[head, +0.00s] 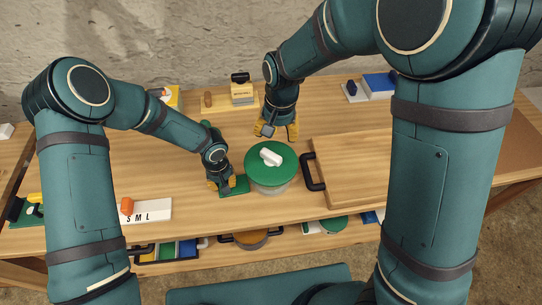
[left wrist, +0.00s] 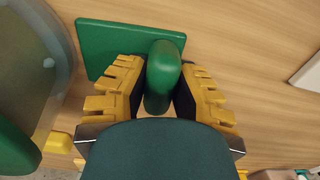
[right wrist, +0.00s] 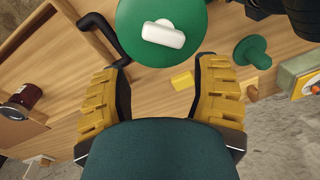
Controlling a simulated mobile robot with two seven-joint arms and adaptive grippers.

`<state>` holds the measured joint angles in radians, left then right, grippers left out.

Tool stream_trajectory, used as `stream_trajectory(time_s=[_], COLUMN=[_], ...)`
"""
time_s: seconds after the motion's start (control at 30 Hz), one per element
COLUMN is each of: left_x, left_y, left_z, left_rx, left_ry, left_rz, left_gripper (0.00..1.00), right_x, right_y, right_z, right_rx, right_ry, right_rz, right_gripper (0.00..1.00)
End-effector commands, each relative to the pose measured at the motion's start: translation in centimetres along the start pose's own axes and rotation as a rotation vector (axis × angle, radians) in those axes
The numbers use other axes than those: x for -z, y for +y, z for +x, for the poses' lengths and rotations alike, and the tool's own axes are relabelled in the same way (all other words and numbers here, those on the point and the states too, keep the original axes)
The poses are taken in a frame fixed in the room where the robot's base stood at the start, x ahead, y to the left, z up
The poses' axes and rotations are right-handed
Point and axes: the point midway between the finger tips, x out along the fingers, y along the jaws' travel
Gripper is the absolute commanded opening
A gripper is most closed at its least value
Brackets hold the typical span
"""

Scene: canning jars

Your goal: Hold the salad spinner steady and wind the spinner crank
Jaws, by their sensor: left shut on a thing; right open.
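The salad spinner has a round green lid (head: 271,164) over a clear bowl (head: 270,188); its bowl also shows in the left wrist view (left wrist: 32,60). The white crank knob (head: 270,157) lies on the lid and also shows in the right wrist view (right wrist: 163,34). My left gripper (head: 219,183) is shut on an upright green handle (left wrist: 163,75) rising from a flat green plate (left wrist: 105,45), just left of the spinner. My right gripper (head: 277,131) is open and empty, behind the spinner and pointing down; the crank knob is beyond its fingers in its wrist view.
A wooden board (head: 355,165) with a black handle (head: 314,172) stands close right of the spinner. A white S M L strip (head: 146,212) lies at the front left. A wooden block stand (head: 241,93) is at the back. Table to the left is mostly clear.

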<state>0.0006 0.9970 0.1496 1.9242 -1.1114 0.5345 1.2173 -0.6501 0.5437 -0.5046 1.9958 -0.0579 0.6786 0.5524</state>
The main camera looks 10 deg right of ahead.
Motion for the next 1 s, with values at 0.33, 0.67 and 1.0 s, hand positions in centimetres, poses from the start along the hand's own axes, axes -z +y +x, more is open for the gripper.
stream_trajectory(time_s=[0.33,0.67,1.0], left_x=[0.0,0.0,0.0], left_y=[-0.1,-0.1,-0.1], left_z=[0.1,0.1,0.1], left_rx=[0.001,0.001,0.001], left_ry=[-0.001,-0.001,-0.001], left_rz=[-0.001,-0.001,-0.001], left_gripper=[0.00,0.00,0.00], right_x=[0.2,0.4,0.7], right_y=[-0.4,-0.8,-1.3], right_z=[0.1,-0.2,-0.7], right_rx=[-0.037,-0.063,-0.068], right_ry=[-0.004,0.020,0.054], right_rz=[0.705,1.374,1.918], right_gripper=[0.62,0.62,0.62])
